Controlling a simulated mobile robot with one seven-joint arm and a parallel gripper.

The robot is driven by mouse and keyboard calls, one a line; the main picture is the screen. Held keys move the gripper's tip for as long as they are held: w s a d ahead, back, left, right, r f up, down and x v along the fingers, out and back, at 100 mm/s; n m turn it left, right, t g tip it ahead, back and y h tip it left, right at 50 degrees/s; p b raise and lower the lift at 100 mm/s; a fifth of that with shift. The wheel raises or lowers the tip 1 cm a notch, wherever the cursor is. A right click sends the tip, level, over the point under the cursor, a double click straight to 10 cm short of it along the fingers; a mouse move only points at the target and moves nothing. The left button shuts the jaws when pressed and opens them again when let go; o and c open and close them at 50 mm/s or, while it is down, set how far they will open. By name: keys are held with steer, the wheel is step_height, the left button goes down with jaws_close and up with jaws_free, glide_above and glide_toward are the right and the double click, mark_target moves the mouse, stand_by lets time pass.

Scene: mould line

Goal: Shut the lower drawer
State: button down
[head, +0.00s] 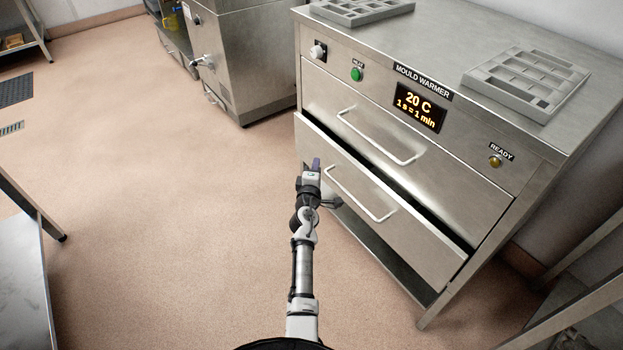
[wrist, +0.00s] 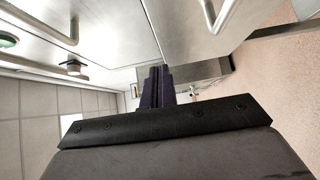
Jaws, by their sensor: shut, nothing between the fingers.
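The mould warmer (head: 440,130) is a steel cabinet with two drawers. Its lower drawer (head: 400,235) stands partly open, with a dark gap along its top edge and a white bar handle (head: 362,195) on its front. The upper drawer (head: 400,150) looks shut. My gripper (head: 314,165) is by the left end of the lower drawer's front, left of the handle; I cannot tell whether it touches. In the wrist view my gripper's dark fingers (wrist: 157,85) are together with nothing between them. The lower drawer front (wrist: 200,40) shows there above right of them.
Two grey mould trays (head: 528,80) (head: 360,8) lie on the warmer's top. The display reads 20 C. Another steel machine (head: 255,60) stands behind to the left. A steel table (head: 22,270) is at the left edge. The floor (head: 160,170) between is clear.

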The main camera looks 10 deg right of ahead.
steer(key=v, duration=0.5)
steer(key=n+g+h+p, duration=0.1)
steer(key=n+g+h, duration=0.8)
steer(key=g+h, duration=0.1)
glide_toward(385, 193)
steer(key=x, duration=0.6)
steer(key=shift+d, duration=0.45)
steer(key=shift+w, duration=0.1)
steer(key=x, duration=0.3)
steer(key=shift+w+d, duration=0.2)
steer(key=shift+d, duration=0.15)
steer(key=shift+w+d, duration=0.15)
steer(key=shift+d, duration=0.15)
steer(key=shift+r, duration=0.25)
